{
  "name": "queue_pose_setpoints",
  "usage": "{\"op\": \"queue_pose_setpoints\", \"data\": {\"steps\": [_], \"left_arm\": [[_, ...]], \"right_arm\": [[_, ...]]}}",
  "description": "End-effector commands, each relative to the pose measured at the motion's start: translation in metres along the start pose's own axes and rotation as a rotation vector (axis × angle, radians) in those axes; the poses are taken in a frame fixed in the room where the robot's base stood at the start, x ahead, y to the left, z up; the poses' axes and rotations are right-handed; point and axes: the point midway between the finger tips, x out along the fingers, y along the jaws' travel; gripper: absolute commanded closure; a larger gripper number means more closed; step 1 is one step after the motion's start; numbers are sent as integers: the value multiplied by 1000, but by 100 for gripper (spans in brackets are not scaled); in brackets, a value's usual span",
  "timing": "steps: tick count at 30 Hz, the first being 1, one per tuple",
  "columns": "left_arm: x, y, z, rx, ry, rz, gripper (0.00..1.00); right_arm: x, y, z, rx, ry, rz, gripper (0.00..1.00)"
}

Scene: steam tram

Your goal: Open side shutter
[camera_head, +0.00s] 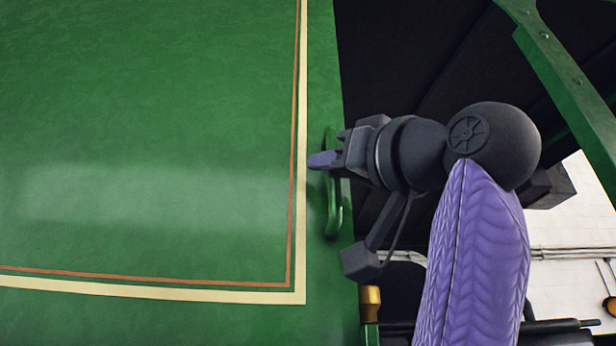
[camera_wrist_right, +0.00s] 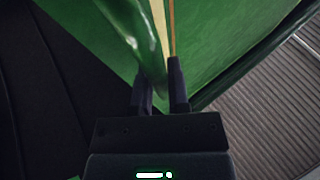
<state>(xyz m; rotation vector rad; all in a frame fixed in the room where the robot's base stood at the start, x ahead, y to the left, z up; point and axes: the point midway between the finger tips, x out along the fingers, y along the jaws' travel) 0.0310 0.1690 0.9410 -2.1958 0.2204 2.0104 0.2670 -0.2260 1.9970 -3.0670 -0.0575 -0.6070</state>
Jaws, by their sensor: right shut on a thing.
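A green side shutter panel (camera_head: 150,130) with cream and orange border lines fills the left of the head view. A green bar handle (camera_head: 334,205) stands upright near its right edge. My right gripper (camera_head: 322,161) is at the handle, its fingers around it and shut on it. In the right wrist view the handle (camera_wrist_right: 143,35) runs down between the two dark fingers (camera_wrist_right: 162,88), with the panel (camera_wrist_right: 215,45) behind it. The finger contact is partly dark and hidden. My left gripper is not in view.
A dark opening (camera_head: 400,60) lies right of the panel. A green riveted beam (camera_head: 565,80) crosses the upper right. A brass-topped post (camera_head: 370,300) stands below the handle. Pale floor (camera_head: 575,225) shows at the right, and a ribbed floor (camera_wrist_right: 265,110) in the wrist view.

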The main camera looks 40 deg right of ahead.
Motion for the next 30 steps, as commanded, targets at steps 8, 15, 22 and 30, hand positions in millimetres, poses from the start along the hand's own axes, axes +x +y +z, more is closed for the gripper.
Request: {"op": "queue_pose_setpoints", "data": {"steps": [8, 15, 22, 30], "left_arm": [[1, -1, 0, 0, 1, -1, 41], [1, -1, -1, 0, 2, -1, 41], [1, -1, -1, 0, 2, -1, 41], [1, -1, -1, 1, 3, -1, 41]], "right_arm": [[-9, 13, -6, 1, 10, 0, 100], [-9, 14, -7, 0, 10, 0, 100], [-9, 14, -6, 0, 8, -1, 61], [-8, 14, -5, 0, 3, 0, 45]]}}
